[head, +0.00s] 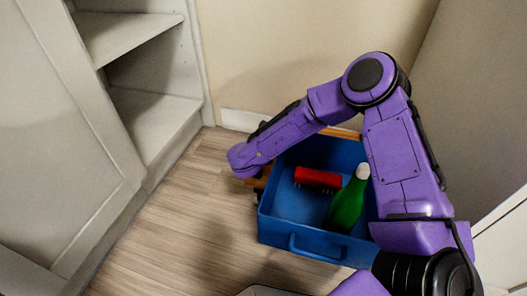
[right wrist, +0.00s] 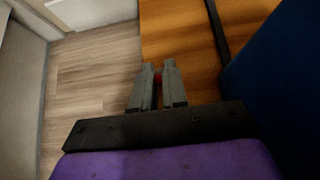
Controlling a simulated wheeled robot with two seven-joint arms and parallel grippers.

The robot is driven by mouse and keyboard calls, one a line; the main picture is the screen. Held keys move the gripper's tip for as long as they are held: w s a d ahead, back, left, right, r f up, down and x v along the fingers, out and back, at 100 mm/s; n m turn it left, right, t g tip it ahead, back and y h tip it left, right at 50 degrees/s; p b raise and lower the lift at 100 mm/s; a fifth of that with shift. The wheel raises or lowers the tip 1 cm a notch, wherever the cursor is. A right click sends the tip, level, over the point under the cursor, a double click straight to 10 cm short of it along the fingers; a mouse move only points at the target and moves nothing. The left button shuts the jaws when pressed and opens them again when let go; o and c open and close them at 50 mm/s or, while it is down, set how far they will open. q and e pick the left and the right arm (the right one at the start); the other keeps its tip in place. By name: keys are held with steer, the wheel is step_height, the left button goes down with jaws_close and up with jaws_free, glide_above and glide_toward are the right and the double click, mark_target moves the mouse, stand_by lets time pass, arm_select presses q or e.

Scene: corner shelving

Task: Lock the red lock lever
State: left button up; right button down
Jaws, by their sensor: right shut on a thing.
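The red lock lever (right wrist: 158,78) shows only as a small red bit between the fingertips of my right gripper (right wrist: 158,72) in the right wrist view. The fingers are closed on it, and they hide most of it. Its exact angle cannot be told. Behind it is a brown wooden surface (right wrist: 185,35). In the head view my right arm arches over a blue box and reaches down at its left side. The arm hides the right gripper and the lever there. My left gripper is not in view.
The blue box (head: 275,229) holds a red block (head: 318,178) and a green bottle (head: 347,205) with a white cap. Its blue side (right wrist: 280,85) is close on the right in the wrist view. White shelving (head: 160,105) stands left. The wooden floor (head: 185,225) between is clear.

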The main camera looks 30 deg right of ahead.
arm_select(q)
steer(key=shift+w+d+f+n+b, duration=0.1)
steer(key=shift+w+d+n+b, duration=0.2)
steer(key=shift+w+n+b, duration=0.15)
arm_select(e)
steer(key=shift+s+a+f+t+h, duration=0.25)
steer(key=shift+t+h, duration=0.15)
steer(key=shift+h, duration=0.1)
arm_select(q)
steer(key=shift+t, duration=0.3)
arm_select(e)
steer(key=c, duration=1.2)
jaws_free()
steer(key=shift+o, duration=0.2)
